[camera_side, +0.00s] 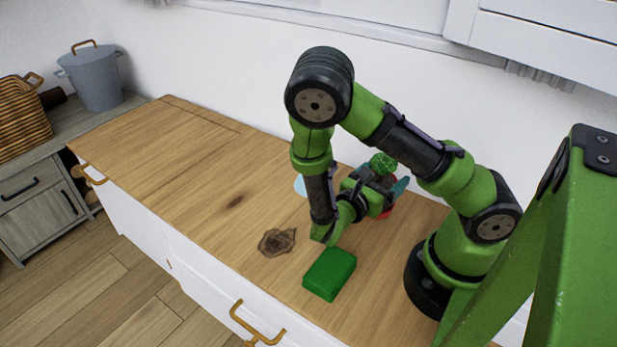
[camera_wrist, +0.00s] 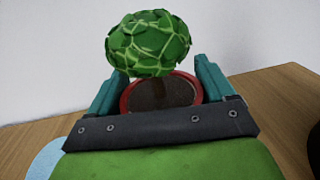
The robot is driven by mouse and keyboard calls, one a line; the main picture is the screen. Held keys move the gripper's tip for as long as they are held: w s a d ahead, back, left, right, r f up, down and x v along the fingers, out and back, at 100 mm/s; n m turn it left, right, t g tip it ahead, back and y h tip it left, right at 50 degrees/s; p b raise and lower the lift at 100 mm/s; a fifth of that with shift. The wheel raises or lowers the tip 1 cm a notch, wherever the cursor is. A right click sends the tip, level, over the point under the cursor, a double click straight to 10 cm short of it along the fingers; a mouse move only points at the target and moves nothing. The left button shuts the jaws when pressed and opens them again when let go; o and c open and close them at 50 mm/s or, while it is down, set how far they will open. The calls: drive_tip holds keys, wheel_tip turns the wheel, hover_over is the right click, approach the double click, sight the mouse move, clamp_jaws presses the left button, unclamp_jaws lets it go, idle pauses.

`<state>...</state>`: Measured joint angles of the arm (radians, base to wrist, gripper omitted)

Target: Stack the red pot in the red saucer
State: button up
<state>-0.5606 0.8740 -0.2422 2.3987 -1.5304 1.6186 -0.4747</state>
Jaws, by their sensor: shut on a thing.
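The red pot (camera_wrist: 126,98) shows in the wrist view as a red rim around dark soil, with a round green plant (camera_wrist: 148,42) above it. The plant also shows in the side view (camera_side: 383,163). My gripper (camera_wrist: 158,88) has teal fingers on both sides of the pot and is shut on it. In the side view my gripper (camera_side: 388,186) is low over the counter near the wall, partly hidden by my arm. A bit of red (camera_side: 386,213) shows below it; I cannot tell whether this is the pot or the red saucer. I cannot make out the saucer clearly.
A light blue flat thing (camera_side: 300,185) lies on the wooden counter (camera_side: 190,165), partly behind my arm; it also shows in the wrist view (camera_wrist: 47,160). A green block (camera_side: 329,273) sits near the front edge. The counter's left side is clear. The wall stands close behind.

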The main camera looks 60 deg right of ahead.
drive_tip(key=shift+f, duration=0.25)
drive_tip(key=o, duration=1.3)
